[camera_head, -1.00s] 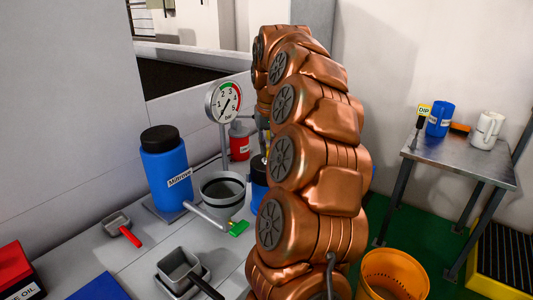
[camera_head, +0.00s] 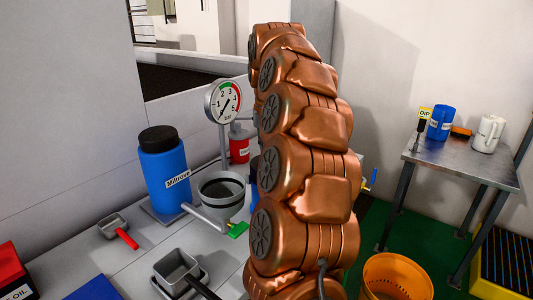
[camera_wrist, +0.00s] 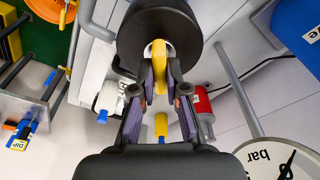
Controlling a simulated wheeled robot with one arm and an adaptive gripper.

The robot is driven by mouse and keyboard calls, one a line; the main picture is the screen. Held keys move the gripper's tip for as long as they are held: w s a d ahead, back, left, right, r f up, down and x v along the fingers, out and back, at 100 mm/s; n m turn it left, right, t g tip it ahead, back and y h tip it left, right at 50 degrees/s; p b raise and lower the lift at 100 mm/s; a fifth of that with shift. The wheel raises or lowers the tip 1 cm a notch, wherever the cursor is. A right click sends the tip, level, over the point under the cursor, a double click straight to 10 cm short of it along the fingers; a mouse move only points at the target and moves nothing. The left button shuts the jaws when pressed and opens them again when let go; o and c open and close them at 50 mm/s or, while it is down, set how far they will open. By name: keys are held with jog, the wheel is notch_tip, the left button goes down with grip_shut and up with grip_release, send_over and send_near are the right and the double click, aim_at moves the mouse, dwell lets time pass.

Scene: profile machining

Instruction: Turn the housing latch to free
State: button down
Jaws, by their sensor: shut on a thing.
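In the wrist view, a yellow lever (camera_wrist: 159,55), which looks like the housing latch, stands against a dark round housing (camera_wrist: 190,35). My gripper (camera_wrist: 159,68) has its two purple-sided fingers closed on the yellow lever, one on each side. Another yellow piece (camera_wrist: 161,125) shows lower down between the fingers. The latch's exact turn angle is hard to tell. In the head view my copper arm hides the gripper, the latch and most of the housing.
A pressure gauge (camera_head: 223,101) stands close left of my arm; a red bottle (camera_head: 239,146) is behind it. A blue Multrove bottle (camera_head: 165,175) and a grey funnel cup (camera_head: 221,194) stand on the bench. An orange bucket (camera_head: 397,277) and a metal side table (camera_head: 465,165) are right.

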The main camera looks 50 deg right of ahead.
jog(key=shift+f+m+b, duration=0.15)
jog(key=shift+m+b, duration=1)
jog(key=shift+m, duration=0.05)
jog(key=shift+m+b, duration=0.35)
jog(key=shift+m, duration=0.05)
jog(key=shift+m+g+b, duration=0.4)
jog(key=shift+m+b, duration=0.85)
jog(key=shift+m, duration=0.15)
jog(key=shift+w+m, duration=0.1)
jog(key=shift+m, duration=0.4)
jog(key=c, duration=1)
grip_release()
jog(key=shift+c, duration=0.2)
jog(key=shift+r, duration=0.25)
